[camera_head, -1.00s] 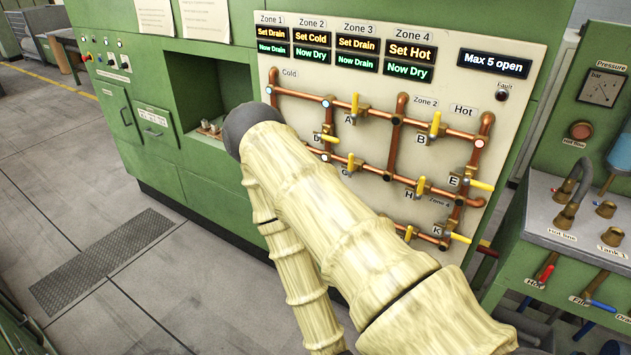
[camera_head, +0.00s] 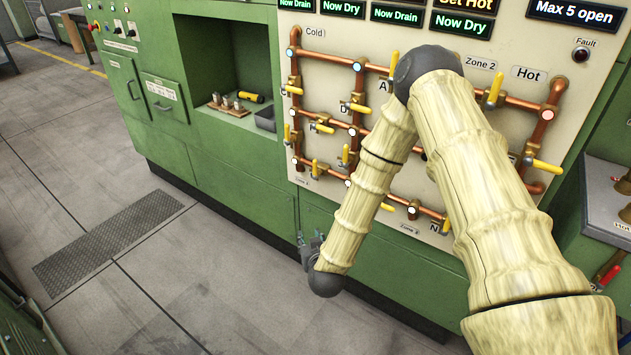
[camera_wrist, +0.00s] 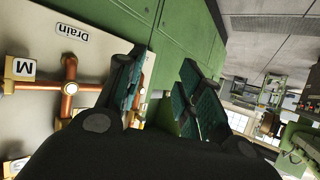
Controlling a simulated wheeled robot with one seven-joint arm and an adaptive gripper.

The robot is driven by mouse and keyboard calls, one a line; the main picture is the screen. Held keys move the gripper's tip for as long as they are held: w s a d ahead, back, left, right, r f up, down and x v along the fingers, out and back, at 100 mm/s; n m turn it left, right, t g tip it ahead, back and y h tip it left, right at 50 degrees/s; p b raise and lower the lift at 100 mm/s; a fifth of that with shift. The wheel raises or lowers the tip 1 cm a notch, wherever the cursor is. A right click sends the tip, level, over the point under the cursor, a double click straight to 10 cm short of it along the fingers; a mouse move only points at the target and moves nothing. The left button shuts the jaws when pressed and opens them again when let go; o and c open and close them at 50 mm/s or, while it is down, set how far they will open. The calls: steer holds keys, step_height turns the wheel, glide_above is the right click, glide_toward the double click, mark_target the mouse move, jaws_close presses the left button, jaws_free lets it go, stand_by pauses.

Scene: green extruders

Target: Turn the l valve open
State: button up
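The valve panel (camera_head: 400,190) carries copper pipes and several yellow-handled valves. I cannot read an L label in either view, so I cannot tell which valve is the l valve. One yellow handle (camera_head: 315,168) hangs upright at the panel's lower left, and another (camera_head: 345,155) is just right of it. My gripper (camera_head: 308,245) is below the panel's lower left edge, in front of the green cabinet, clear of the valves. In the wrist view my gripper (camera_wrist: 163,80) has its fingers spread with nothing between them. An M label (camera_wrist: 22,67) shows at left there.
My arm hides the panel's middle. A green cabinet (camera_head: 245,180) with an open recess holding small items stands left of the panel. A pipe bench (camera_head: 603,205) is at right. The grey floor (camera_head: 210,290) in front is clear, with a dark grate (camera_head: 110,240).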

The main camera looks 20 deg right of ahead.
mark_target(315, 168)
steer(key=w+d+r+m+t+h+b, duration=0.3)
steer(key=w+d+r+t+h, duration=0.15)
steer(key=w+r, duration=0.65)
steer(key=shift+n, duration=0.3)
steer(key=p+x, duration=0.1)
steer(key=x, duration=0.9)
steer(key=shift+w+d+f+p, duration=0.25)
steer(key=shift+w+p, duration=0.1)
jaws_close()
